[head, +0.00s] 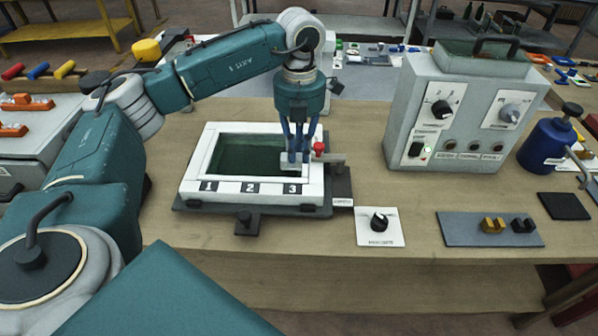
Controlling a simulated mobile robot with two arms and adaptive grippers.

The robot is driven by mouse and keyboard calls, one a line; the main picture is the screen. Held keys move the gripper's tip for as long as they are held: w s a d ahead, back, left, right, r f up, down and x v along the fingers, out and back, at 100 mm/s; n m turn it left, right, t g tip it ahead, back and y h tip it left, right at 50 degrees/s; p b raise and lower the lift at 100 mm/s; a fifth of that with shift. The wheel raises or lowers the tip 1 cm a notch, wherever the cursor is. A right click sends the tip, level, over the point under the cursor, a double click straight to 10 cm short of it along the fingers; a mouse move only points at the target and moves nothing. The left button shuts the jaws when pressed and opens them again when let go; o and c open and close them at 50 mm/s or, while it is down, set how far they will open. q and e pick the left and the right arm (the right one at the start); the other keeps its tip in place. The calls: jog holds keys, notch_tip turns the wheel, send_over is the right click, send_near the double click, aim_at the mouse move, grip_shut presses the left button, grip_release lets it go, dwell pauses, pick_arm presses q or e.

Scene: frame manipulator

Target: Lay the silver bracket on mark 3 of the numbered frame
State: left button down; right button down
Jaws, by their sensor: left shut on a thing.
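The numbered frame (208,172) is a white rectangular frame around a dark green panel, with labels 1, 2 and 3 along its front edge. The mark 3 label (291,189) is at the front right corner. My left gripper (295,156) reaches down over the right part of the frame with its blue fingers shut on the silver bracket (289,162). The bracket is a small pale grey piece, just behind mark 3. The fingers partly hide it, and I cannot tell whether it touches the frame. My right gripper is not in view.
A red knob (318,147) and a grey clamp stand close to the gripper's right. A dial plate (380,227) lies to the right. A grey mat (462,228) holds gold and black pieces. A control box (455,105) and a blue bottle (546,145) stand behind.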

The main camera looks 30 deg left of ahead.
aim_at(299, 155)
pick_arm(q)
notch_tip(299, 155, down, 4)
jog(key=shift+r+p, duration=0.15)
jog(key=shift+p, duration=0.15)
notch_tip(299, 155, down, 4)
jog(key=shift+p, duration=0.55)
jog(key=shift+f, duration=0.2)
jog(key=shift+f, duration=0.25)
jog(key=c, duration=1.7)
grip_release()
jog(key=shift+r, duration=0.15)
